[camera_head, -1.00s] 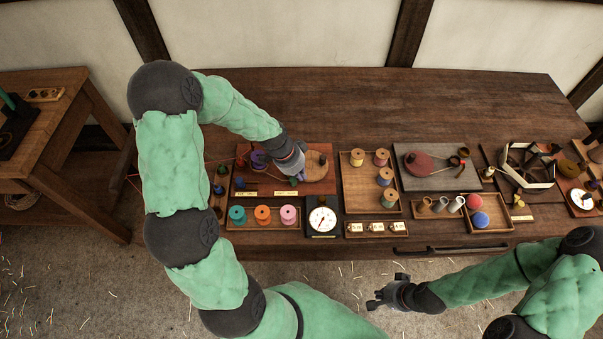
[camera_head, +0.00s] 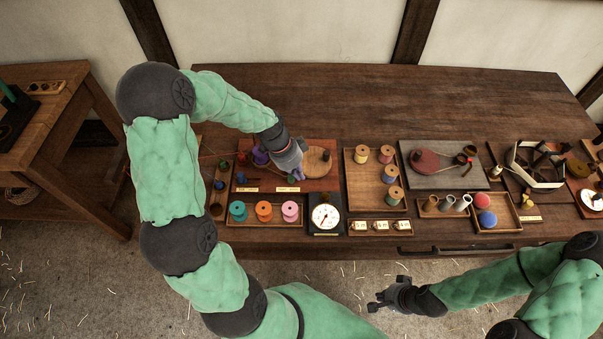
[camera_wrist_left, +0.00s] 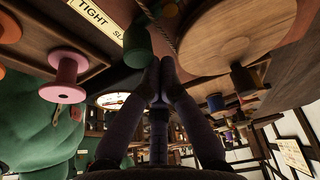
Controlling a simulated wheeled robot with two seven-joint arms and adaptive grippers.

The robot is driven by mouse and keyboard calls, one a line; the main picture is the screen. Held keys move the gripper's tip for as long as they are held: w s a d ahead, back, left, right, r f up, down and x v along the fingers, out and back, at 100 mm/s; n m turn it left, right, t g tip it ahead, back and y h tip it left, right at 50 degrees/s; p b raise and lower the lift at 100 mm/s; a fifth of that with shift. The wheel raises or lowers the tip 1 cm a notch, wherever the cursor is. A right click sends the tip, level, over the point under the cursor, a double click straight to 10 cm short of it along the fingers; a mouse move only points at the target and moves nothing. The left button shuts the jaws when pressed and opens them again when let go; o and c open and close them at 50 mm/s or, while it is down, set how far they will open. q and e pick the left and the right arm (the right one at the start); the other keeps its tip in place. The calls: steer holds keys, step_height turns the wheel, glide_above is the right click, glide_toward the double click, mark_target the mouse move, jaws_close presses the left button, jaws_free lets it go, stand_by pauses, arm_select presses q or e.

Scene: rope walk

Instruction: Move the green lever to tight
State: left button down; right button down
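The green lever's knob (camera_head: 291,179) shows on the red-brown board (camera_head: 318,184), just above the right-hand label plate (camera_head: 287,190). In the left wrist view the green knob (camera_wrist_left: 137,46) is close to the label reading TIGHT (camera_wrist_left: 95,12), with a second word partly cut off. My left gripper (camera_head: 299,176) is low over the board at the knob. In the left wrist view its fingertips (camera_wrist_left: 160,66) are together, right beside the knob, with nothing seen between them; whether they touch it I cannot tell. My right gripper (camera_head: 371,301) is open and empty in front of the table.
A round wooden disc (camera_head: 317,163) with a peg stands right of my left gripper. A purple spool (camera_head: 261,155) stands left of it. A pink spool (camera_head: 290,210) and a white dial (camera_head: 325,216) are in front. The table's back (camera_head: 330,105) is clear.

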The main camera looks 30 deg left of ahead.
mark_target(290, 178)
arm_select(q)
steer(key=shift+s+a+f+m+g+b, duration=0.1)
steer(key=shift+s+a+m+g+b, duration=0.25)
steer(key=shift+m, duration=0.65)
steer(key=shift+s+a+m, duration=0.25)
steer(key=shift+s+m, duration=0.15)
steer(key=shift+m, duration=0.4)
steer(key=shift+s+a+m+g, duration=0.4)
steer(key=shift+m+g, duration=0.15)
steer(key=shift+m, duration=0.45)
steer(key=shift+s+a+b, duration=0.15)
steer(key=shift+a+b, duration=0.1)
steer(key=shift+b, duration=0.05)
steer(key=shift+a, duration=0.1)
